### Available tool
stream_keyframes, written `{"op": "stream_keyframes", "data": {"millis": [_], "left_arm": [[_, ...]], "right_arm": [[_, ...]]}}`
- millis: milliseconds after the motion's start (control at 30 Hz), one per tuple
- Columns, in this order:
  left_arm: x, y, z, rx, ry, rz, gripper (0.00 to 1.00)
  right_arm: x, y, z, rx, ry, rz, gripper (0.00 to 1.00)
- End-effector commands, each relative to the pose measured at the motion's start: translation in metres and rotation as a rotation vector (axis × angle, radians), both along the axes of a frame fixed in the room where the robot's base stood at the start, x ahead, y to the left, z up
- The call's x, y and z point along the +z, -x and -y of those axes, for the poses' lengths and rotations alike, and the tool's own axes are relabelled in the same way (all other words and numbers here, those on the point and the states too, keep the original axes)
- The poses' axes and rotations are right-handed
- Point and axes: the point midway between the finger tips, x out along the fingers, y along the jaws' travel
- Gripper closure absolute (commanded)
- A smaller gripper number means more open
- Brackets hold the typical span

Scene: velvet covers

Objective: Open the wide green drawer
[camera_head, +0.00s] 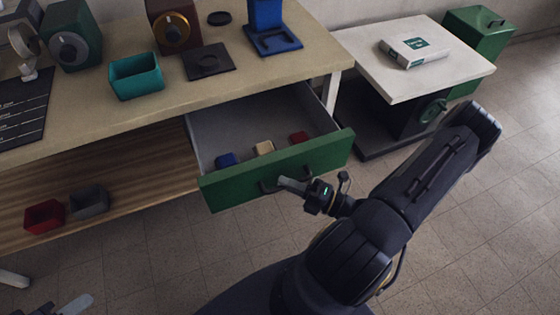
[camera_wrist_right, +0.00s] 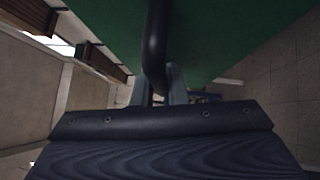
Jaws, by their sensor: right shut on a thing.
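The wide green drawer (camera_head: 325,155) stands pulled out under the wooden table, its grey interior showing. A blue, a tan and a red block lie inside it. Its dark bar handle (camera_head: 268,186) is on the green front. My right gripper (camera_head: 290,185) is at the handle and shut on it. In the right wrist view the black handle (camera_wrist_right: 155,50) runs down between the fingers (camera_wrist_right: 160,90) in front of the green panel (camera_wrist_right: 215,35). Part of my left gripper (camera_head: 75,304) shows at the bottom left edge; its jaws are not clear.
The table top (camera_head: 215,95) holds a teal bin (camera_head: 136,77), a blue stand (camera_head: 270,40) and several devices. A red bin (camera_head: 44,215) and a grey bin (camera_head: 89,201) sit on the lower shelf. A white side table (camera_head: 440,75) stands at the right. Floor before the drawer is clear.

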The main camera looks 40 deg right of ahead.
Motion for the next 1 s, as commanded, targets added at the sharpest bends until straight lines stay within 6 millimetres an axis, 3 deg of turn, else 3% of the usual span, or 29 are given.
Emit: {"op": "stream_keyframes", "data": {"millis": [300, 733, 767, 800, 900, 1000], "left_arm": [[0.004, 0.0, 0.0, 0.0, 0.0, 0.0, 0.64], [0.004, 0.0, 0.0, 0.0, 0.0, 0.0, 0.64], [0.004, 0.0, 0.0, 0.0, 0.0, 0.0, 0.64], [0.004, 0.0, 0.0, 0.0, 0.0, 0.0, 0.64], [0.004, 0.0, 0.0, 0.0, 0.0, 0.0, 0.64], [0.004, 0.0, 0.0, 0.0, 0.0, 0.0, 0.64]], "right_arm": [[0.0, 0.028, -0.007, 0.001, 0.001, 0.001, 1.0], [0.0, 0.031, -0.007, 0.002, 0.002, 0.002, 1.0], [0.0, 0.031, -0.007, 0.002, 0.002, 0.002, 0.83], [0.0, 0.031, -0.007, 0.002, 0.002, 0.001, 0.78], [0.0, 0.03, -0.007, 0.002, 0.002, 0.001, 0.66], [0.0, 0.03, -0.007, 0.001, 0.001, 0.0, 0.66]]}}
